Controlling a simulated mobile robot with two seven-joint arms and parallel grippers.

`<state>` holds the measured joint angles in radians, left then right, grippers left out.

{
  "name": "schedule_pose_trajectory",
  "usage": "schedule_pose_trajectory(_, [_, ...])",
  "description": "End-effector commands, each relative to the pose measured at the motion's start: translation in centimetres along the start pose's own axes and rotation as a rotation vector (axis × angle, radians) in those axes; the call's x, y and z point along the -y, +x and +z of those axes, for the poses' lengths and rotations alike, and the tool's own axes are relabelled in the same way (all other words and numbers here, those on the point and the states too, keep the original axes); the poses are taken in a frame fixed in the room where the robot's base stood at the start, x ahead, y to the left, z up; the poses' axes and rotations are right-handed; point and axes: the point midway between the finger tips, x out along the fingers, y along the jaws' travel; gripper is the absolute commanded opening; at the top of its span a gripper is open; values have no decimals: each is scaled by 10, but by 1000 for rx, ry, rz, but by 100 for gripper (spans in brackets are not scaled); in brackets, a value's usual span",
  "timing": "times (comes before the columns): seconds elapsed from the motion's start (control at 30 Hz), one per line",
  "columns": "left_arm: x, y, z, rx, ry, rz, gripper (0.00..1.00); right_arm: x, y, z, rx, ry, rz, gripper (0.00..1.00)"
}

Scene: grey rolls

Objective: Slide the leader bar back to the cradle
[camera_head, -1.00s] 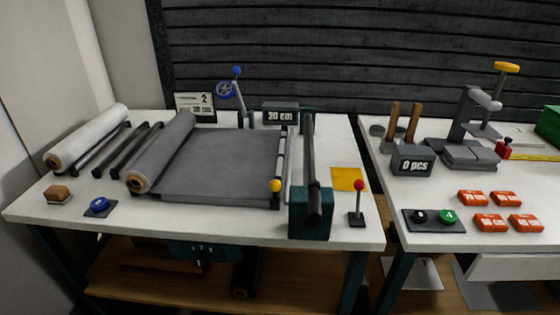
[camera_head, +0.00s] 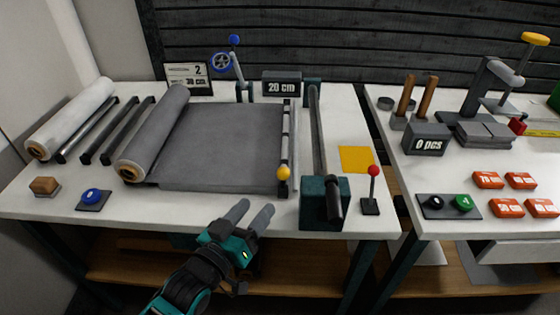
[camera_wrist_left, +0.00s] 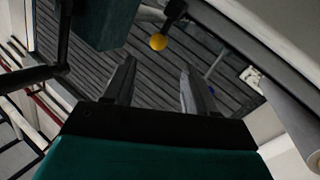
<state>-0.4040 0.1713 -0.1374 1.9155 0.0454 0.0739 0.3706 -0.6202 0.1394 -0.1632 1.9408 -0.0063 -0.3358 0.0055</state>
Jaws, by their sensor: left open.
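The leader bar (camera_head: 286,135) is a thin dark and light bar along the right edge of the unrolled grey sheet (camera_head: 220,145). A yellow ball knob (camera_head: 283,173) sits at its near end, and the knob also shows in the left wrist view (camera_wrist_left: 158,42). The sheet runs left to a grey roll (camera_head: 155,135). I cannot tell which part is the cradle. My left gripper (camera_head: 253,209) is open and empty in front of the table's near edge, below and left of the knob. In the left wrist view its fingers (camera_wrist_left: 158,80) stand apart with nothing between them.
A long dark bar (camera_head: 318,130) on a teal block (camera_head: 315,215) stands right of the leader bar. A red-knobbed lever (camera_head: 373,170) is beside it. A blue button (camera_head: 91,196) and a wooden block (camera_head: 44,186) lie front left. A "20 cm" display (camera_head: 281,85) stands behind.

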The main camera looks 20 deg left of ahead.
Motion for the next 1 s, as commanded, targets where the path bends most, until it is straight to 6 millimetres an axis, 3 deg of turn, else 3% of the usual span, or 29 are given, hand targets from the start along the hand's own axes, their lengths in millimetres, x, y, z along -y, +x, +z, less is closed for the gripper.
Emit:
schedule_pose_trajectory(0.27, [0,28,-3,-11,-5,4,56,0,0,2,3,1,0,43])
schedule_pose_trajectory(0.7, [-1,106,-3,-8,-5,3,56,0,1,7,7,-3,0,43])
schedule_pose_trajectory(1.0, [0,129,-2,-6,-4,2,56,0,2,8,7,-3,0,43])
